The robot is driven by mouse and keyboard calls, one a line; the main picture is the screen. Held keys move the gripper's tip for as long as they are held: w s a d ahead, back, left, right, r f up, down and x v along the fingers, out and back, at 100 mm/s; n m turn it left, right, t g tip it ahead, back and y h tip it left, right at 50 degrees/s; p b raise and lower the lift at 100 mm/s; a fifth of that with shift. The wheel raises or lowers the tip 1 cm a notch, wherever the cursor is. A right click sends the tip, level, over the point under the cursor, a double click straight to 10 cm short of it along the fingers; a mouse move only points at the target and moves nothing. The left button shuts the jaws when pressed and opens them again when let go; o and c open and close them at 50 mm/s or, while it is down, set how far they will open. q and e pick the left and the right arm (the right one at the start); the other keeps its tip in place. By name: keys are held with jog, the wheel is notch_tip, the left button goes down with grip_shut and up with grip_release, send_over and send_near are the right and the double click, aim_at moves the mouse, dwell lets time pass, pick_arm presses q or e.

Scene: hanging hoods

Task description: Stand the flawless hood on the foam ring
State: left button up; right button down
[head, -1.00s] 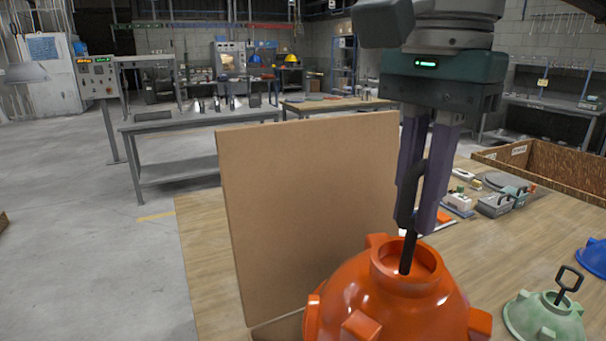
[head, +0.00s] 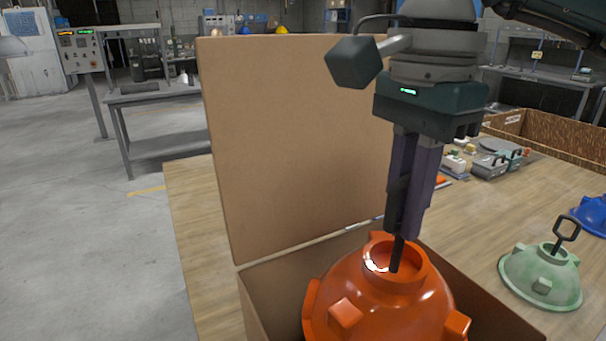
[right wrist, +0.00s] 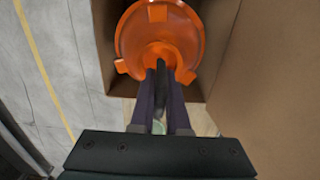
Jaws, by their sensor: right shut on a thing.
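An orange hood (head: 385,305) with square lugs hangs upright below my right gripper (head: 405,230), which is shut on the hood's black stem. The hood is at the opening of a cardboard box (head: 262,310), its lower part hidden by the picture's bottom edge. In the right wrist view the orange hood (right wrist: 135,45) shows between the box walls, with the gripper (right wrist: 162,75) at its collar. A pale green hood (head: 535,272) with a black loop handle and a blue hood (head: 594,212) stand on the table. I see no foam ring and cannot tell any flaws. My left gripper is out of view.
The box's tall brown flap (head: 295,150) stands upright behind and left of the hood. The wooden table (head: 470,235) has bare room between box and green hood. Small tools (head: 490,165) and a brown bin (head: 555,140) lie further back.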

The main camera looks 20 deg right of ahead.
notch_tip(320, 180, down, 20)
jog(key=b, duration=1.4)
jog(key=shift+f+b, duration=0.65)
jog(key=shift+b, duration=0.1)
jog(key=c, duration=0.8)
grip_release()
